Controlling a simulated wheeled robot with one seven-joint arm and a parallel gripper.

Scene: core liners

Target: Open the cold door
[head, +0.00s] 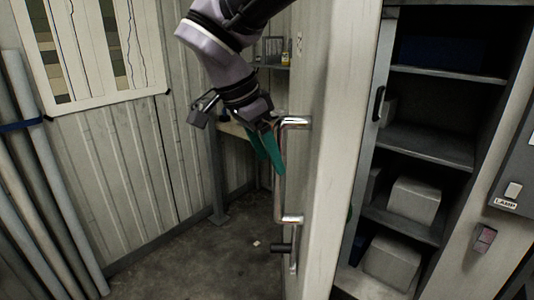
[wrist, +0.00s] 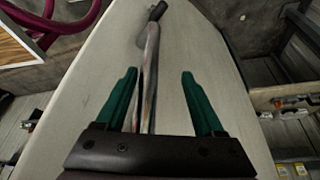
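The cold door (head: 337,160) is a tall pale panel seen nearly edge-on in the head view. It carries a vertical chrome handle (head: 279,190) with a small black-tipped lever (head: 281,248) at its lower end. My gripper (head: 268,148), with green fingers, is at the upper part of the handle. In the wrist view my gripper (wrist: 159,74) is open, and the handle bar (wrist: 151,60) runs between its fingers, nearer the left one. The fingers do not close on the bar. The pale door face (wrist: 215,85) fills the middle behind them.
Right of the door, a dark shelf unit (head: 425,145) holds pale boxes (head: 413,200). A bench (head: 230,130) stands behind my gripper. The floor (head: 215,255) left of the door is mostly clear.

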